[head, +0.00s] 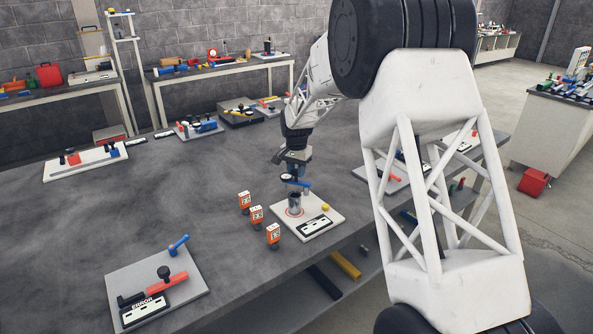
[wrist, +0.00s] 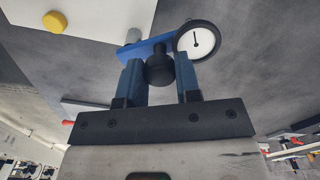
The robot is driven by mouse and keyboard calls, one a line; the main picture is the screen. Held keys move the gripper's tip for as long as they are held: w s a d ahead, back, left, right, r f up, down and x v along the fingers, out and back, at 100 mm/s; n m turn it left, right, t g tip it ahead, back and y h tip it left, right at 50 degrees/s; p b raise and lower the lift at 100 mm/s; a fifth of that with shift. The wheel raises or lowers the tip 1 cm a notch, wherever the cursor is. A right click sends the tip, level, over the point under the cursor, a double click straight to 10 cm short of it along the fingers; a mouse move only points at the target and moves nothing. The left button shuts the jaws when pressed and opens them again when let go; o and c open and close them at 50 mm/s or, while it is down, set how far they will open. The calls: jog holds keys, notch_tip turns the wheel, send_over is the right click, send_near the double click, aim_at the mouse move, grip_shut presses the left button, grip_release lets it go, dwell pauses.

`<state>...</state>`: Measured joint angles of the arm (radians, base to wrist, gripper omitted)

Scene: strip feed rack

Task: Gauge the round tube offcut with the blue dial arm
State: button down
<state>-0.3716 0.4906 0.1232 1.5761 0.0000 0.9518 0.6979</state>
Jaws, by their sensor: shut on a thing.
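The blue dial arm (head: 303,185) sits above a white plate (head: 333,217) near the table's middle. In the wrist view the blue arm (wrist: 148,46) carries a round white dial (wrist: 196,42) and a black knob (wrist: 159,69). My gripper (head: 293,176) is shut on that knob; its blue fingers (wrist: 160,78) stand on either side of it. A grey round tube offcut (head: 295,203) stands upright on the plate inside a red ring, just below the arm. Whether the arm touches the tube is too small to tell.
A yellow button (head: 325,209) and a black-and-white panel (head: 314,225) are on the plate. Several orange numbered blocks, one in front (head: 273,235), stand at its left. A grey plate with a red lever (head: 167,284) lies front left. The table's left middle is clear.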

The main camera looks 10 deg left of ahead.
jog(key=n, duration=0.1)
jog(key=s+n, duration=0.1)
jog(key=n, duration=0.2)
jog(key=shift+s, duration=0.25)
jog(key=n, duration=0.1)
jog(key=s+n, duration=0.1)
jog(key=n, duration=0.3)
jog(key=shift+s+d, duration=0.15)
jog(key=shift+d, duration=0.15)
jog(key=n, duration=0.2)
jog(key=s+d+n, duration=0.1)
jog(key=n, duration=0.1)
jog(key=shift+s+d+n, duration=0.15)
jog(key=shift+d+n, duration=0.15)
jog(key=shift+n, duration=0.8)
jog(key=shift+s+d+n, duration=0.15)
jog(key=shift+d+n, duration=0.15)
jog(key=shift+n, duration=0.8)
jog(key=c, duration=0.8)
grip_release()
jog(key=shift+r, duration=0.1)
notch_tip(320, 180, up, 8)
